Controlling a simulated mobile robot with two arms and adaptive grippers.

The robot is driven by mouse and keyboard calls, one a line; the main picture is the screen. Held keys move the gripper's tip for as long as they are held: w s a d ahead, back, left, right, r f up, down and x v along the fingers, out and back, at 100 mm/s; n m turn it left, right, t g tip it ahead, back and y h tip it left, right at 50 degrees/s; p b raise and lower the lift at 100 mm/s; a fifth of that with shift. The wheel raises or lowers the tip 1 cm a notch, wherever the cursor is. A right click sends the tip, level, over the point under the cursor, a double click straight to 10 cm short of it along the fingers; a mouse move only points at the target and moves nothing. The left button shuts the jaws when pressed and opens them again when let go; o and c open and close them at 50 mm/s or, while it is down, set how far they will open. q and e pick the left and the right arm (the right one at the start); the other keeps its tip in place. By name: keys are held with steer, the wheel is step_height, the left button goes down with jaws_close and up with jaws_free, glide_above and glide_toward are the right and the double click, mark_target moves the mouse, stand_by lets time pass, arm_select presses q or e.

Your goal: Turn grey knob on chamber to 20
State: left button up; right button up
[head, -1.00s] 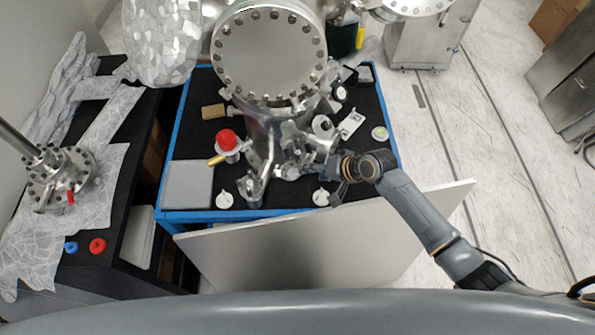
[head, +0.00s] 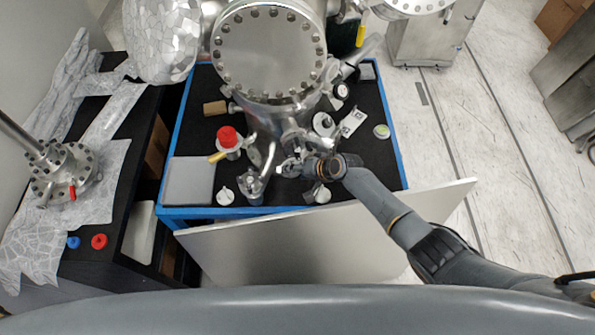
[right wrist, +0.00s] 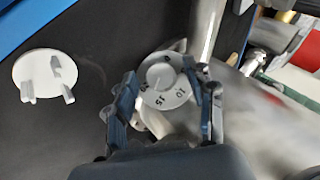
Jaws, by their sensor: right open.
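The grey knob (right wrist: 168,88) shows in the right wrist view as a round dial with numbers, of which 10 and 15 can be read. It is on the metal chamber (head: 270,55), which stands on the black-topped table in the head view. My right gripper (right wrist: 160,73) is open, with one finger on each side of the knob; I cannot tell whether either touches it. In the head view my right gripper (head: 291,168) is low at the front of the chamber and hides the knob there. My left gripper is not in view.
A white disc with short legs (right wrist: 45,76) lies left of the knob in the right wrist view. A red-capped part (head: 228,138) and a grey square plate (head: 190,181) are left of the chamber. A large pale panel (head: 310,245) stands along the table's front.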

jaws_close()
steer(key=shift+f+b, duration=0.1)
steer(key=shift+b, duration=0.3)
steer(key=m+y+b, duration=0.1)
steer(key=b, duration=0.3)
steer(key=m+y+b, duration=0.2)
steer(key=b, duration=0.2)
steer(key=shift+d+f+m+t+y, duration=0.15)
steer(key=shift+f+m+t+y, duration=0.15)
steer(key=shift+f+t, duration=0.1)
steer(key=shift+r+m+t+y+b, duration=0.3)
steer(key=shift+m+y+b, duration=0.25)
steer(key=shift+b, duration=0.75)
jaws_free()
